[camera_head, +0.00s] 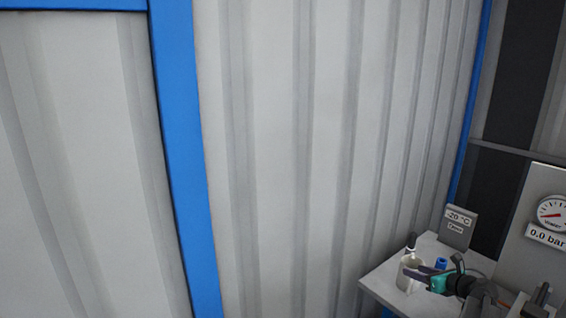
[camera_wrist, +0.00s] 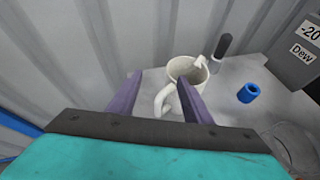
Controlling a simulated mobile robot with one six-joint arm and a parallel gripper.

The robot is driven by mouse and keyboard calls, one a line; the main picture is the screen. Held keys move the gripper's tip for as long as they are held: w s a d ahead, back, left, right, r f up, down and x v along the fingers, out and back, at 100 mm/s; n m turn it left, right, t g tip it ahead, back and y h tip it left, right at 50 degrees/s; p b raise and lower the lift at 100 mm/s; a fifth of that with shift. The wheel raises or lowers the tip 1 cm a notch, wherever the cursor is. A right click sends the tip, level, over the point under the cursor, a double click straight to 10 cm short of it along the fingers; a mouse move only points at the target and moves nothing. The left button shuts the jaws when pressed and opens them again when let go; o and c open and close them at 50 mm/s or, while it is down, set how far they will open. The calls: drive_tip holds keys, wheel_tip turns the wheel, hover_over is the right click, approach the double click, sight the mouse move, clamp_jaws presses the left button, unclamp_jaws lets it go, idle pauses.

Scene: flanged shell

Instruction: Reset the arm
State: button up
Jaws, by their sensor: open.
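My gripper (camera_wrist: 158,100) shows its two purple fingers spread apart in the wrist view, with a white mug (camera_wrist: 189,70) just beyond them. The mug's handle lies between the fingers in the picture; I cannot tell whether they touch it. Nothing is clamped between the fingers. In the head view my gripper (camera_head: 414,273) is at the lower right, over the grey bench, and the mug (camera_head: 408,264) stands behind its fingers, partly hidden.
A blue cylinder (camera_wrist: 248,92) stands on the bench (camera_head: 385,279) right of the mug. A dark-handled item (camera_wrist: 222,46) is beside the mug. A "-20" display box (camera_head: 458,226) and a gauge panel (camera_head: 550,220) stand behind. A corrugated wall (camera_head: 275,150) borders the bench's left.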

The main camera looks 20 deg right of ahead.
drive_tip(key=w+a+f+n+g+y+b, duration=0.15)
drive_tip(key=w+a+f, duration=0.25)
drive_tip(key=a+f, duration=0.6)
drive_tip(key=w+a+f+n+g+y+b, duration=0.1)
drive_tip(key=w+a+f+n+g+y, duration=0.2)
drive_tip(key=a+f, duration=0.75)
drive_tip(key=s+a+f+n+g+y+b, duration=0.15)
drive_tip(key=a+f, duration=0.25)
drive_tip(key=a, duration=0.4)
drive_tip(key=s+a+f+n+g, duration=0.15)
drive_tip(key=a+f, duration=0.25)
drive_tip(key=a, duration=0.5)
drive_tip(key=s+a+f+n+g+b, duration=0.1)
drive_tip(key=a+f+n, duration=0.25)
drive_tip(key=a, duration=0.45)
drive_tip(key=s+a+f+n+g+h+b, duration=0.1)
drive_tip(key=s+a+f+n+g, duration=0.3)
drive_tip(key=s, duration=0.4)
drive_tip(key=s+a+f+n+g+b, duration=0.1)
drive_tip(key=s+a+f+n, duration=0.3)
drive_tip(key=s+a+f, duration=0.25)
drive_tip(key=s+a+f+n+g+h, duration=0.1)
drive_tip(key=s+a+f+n+g, duration=0.3)
drive_tip(key=s, duration=0.5)
drive_tip(key=s+d+f+n+g+h, duration=0.1)
drive_tip(key=s+d+n+h, duration=0.3)
drive_tip(key=n, duration=1)
drive_tip(key=shift+s+d+f, duration=0.35)
drive_tip(key=shift+s+d, duration=0.85)
drive_tip(key=shift+s, duration=0.9)
